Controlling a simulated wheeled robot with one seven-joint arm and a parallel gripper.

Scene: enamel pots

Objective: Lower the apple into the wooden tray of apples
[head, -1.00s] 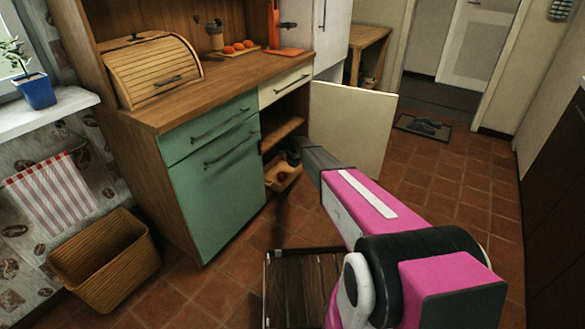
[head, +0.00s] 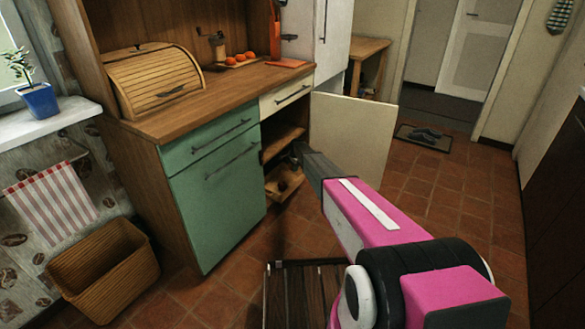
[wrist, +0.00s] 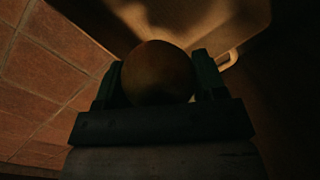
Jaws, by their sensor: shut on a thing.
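In the wrist view my gripper (wrist: 155,80) is shut on a round, dark brownish apple (wrist: 157,68), one finger on each side of it. Behind it lies the pale wooden tray (wrist: 228,58), with a handle slot in its wall; the light is dim. In the head view the wooden tray (head: 273,190) sits low in the open cabinet, with a dark round shape in it. My gripper (head: 297,153) is at the cabinet opening, close to the tray. The held apple is hidden there. I cannot tell whether the apple touches the tray.
A wooden shelf (head: 280,140) lies above the tray inside the cabinet. The green door (head: 215,190) is closed. A wicker basket (head: 105,270) stands on the floor at left. Tiled floor is free at right.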

